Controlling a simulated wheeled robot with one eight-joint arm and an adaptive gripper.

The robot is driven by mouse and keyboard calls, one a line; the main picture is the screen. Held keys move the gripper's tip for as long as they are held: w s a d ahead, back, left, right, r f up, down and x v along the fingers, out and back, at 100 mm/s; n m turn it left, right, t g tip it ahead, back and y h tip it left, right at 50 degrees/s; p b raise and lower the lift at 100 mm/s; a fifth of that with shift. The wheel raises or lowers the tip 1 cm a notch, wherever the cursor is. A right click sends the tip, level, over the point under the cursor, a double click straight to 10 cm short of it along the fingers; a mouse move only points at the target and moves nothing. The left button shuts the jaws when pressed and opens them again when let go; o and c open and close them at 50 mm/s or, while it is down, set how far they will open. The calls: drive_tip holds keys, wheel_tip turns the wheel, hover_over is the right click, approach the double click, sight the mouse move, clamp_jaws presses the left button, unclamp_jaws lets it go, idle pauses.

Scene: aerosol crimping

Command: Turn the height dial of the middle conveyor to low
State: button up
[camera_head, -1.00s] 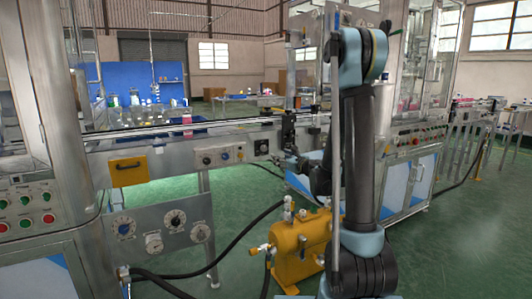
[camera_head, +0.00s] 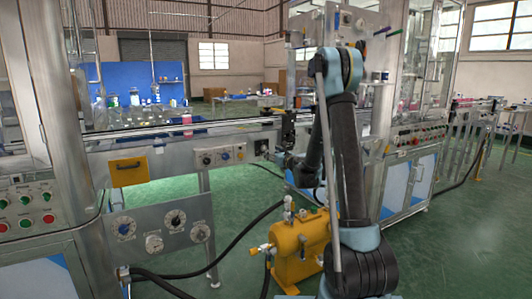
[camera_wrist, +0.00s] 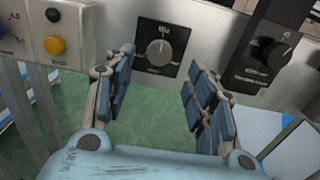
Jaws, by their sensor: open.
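The middle conveyor (camera_head: 165,136) runs across the head view in front of me. In the wrist view a round grey dial (camera_wrist: 158,52) sits on a black square plate on the conveyor's side panel, with small white marks around it. Its pointer line stands about upright. The lettering is too small to read surely. The dial also shows small in the head view (camera_head: 262,146). My gripper (camera_wrist: 160,75) is open and empty, its two blue-padded fingers on either side below the dial, apart from it. In the head view my gripper is small and partly hidden by my arm.
A second black plate with a dial (camera_wrist: 280,50) is at the right in the wrist view. A yellow button (camera_wrist: 54,46) is at the left. A yellow tank (camera_head: 300,245) with hoses stands on the green floor. A panel with several dials (camera_head: 160,230) is at the left.

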drive_tip(key=x, duration=0.7)
drive_tip(key=shift+w+a, duration=0.1)
drive_tip(key=c, duration=1.1)
